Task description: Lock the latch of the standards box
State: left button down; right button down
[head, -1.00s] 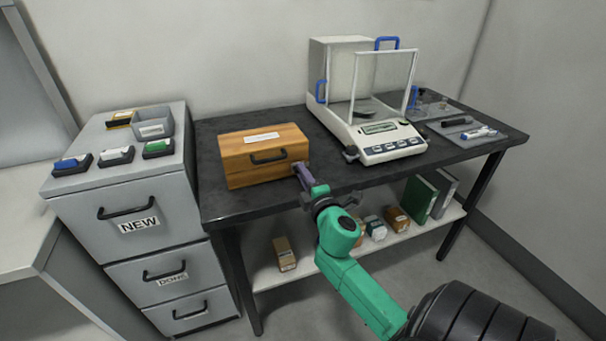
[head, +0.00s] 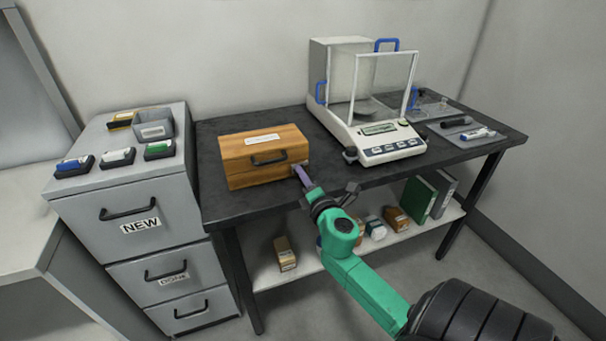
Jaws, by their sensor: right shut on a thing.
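The standards box (head: 240,170) is a closed wooden box with a dark handle (head: 268,159) on its front and a white label on its lid. It stands on the left part of the dark table. My right gripper (head: 298,171) reaches its front right edge from below right. Its jaws are shut at the spot where the latch would be. The latch itself is hidden or too small to make out. My left gripper is out of the picture.
A balance (head: 368,126) with a glass chamber stands right of the box. A grey drawer cabinet (head: 125,207) with small cases on top is at the left. Small tools lie on a mat (head: 468,143) at the table's right. The strip of table before the box is narrow.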

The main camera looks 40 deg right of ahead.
jog(key=n+p, duration=0.1)
jog(key=n, duration=0.5)
jog(key=shift+p, duration=0.3)
jog(key=n+p, duration=0.1)
jog(key=n, duration=0.2)
jog(key=shift+n, duration=0.4)
jog(key=shift+n+p, duration=0.7)
jog(key=shift+n, duration=0.8)
jog(key=c, duration=1.1)
grip_release()
